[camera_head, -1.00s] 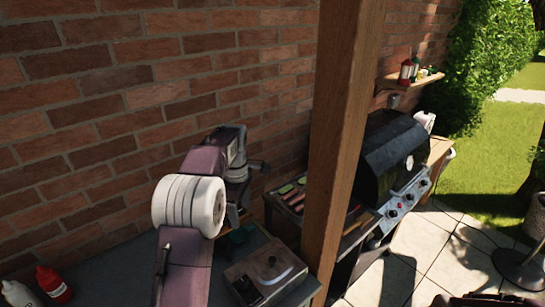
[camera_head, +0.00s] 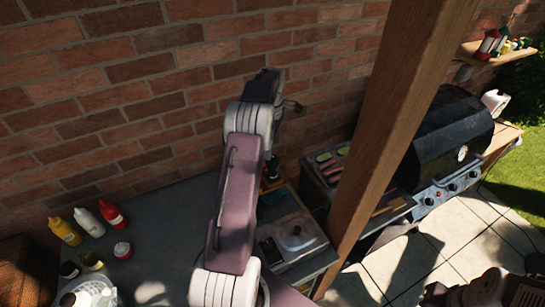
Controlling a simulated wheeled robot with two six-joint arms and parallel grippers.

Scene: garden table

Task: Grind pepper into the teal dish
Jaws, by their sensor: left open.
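My left arm rises from the bottom of the head view and reaches over the counter. My left gripper (camera_head: 291,106) is open near the brick wall, small and partly behind its own wrist. A dark upright object (camera_head: 270,169), which looks like the pepper mill, stands below it on the counter, partly hidden by my arm. The gripper is above it and apart from it. A dark teal shape (camera_head: 271,199), likely the teal dish, lies just in front, its left side hidden by my arm. Part of my right arm shows at the bottom right; its jaws cannot be made out.
A scale-like appliance (camera_head: 294,236) sits near the dish. A wooden post (camera_head: 400,130) stands between the counter and the black grill (camera_head: 447,135). Yellow, white and red bottles (camera_head: 88,222) and jars stand at the left. The counter (camera_head: 160,215) between them and my arm is mostly clear.

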